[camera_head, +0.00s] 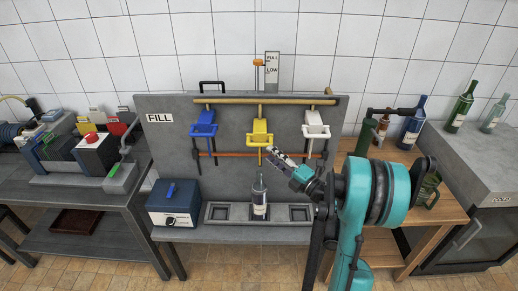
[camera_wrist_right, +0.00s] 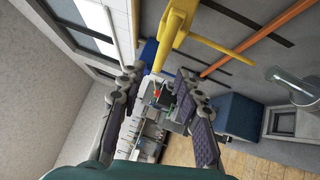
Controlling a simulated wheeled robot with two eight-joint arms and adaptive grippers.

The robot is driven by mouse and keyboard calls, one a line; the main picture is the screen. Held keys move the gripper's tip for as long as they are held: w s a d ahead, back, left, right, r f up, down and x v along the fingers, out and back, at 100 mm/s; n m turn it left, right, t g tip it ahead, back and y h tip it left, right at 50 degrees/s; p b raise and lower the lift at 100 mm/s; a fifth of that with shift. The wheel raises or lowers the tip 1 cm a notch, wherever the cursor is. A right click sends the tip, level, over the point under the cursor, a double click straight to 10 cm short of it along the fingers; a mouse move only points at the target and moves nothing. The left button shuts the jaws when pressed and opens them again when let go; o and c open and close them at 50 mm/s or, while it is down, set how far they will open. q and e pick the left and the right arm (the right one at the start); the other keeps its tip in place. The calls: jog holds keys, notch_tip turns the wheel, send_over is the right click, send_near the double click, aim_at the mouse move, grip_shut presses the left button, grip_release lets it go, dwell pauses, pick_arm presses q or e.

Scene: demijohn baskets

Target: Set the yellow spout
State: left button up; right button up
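The yellow spout (camera_head: 260,138) hangs on the grey panel, in the middle between a blue spout (camera_head: 204,124) and a white spout (camera_head: 316,125). A bottle with a white label (camera_head: 259,200) stands upright in the tray below it. My right gripper (camera_head: 270,152) is just below and right of the yellow spout. In the right wrist view my right gripper (camera_wrist_right: 158,80) is open, its fingers apart. The yellow spout (camera_wrist_right: 177,28) shows there at the top, its lower end near the gap between the fingertips; I cannot tell whether they touch. My left gripper is not in view.
An orange rail (camera_head: 235,154) runs across the panel behind the spouts. A blue box (camera_head: 173,203) stands left of the bottle tray (camera_head: 218,213). Several bottles, one blue (camera_head: 411,125), stand on the right. A FULL/LOW gauge (camera_head: 272,70) rises above the panel.

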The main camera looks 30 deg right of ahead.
aim_at(260, 145)
jog(key=b+x, duration=0.1)
jog(key=x, duration=0.6)
jog(key=shift+w, duration=0.1)
jog(key=shift+r, duration=0.1)
grip_shut()
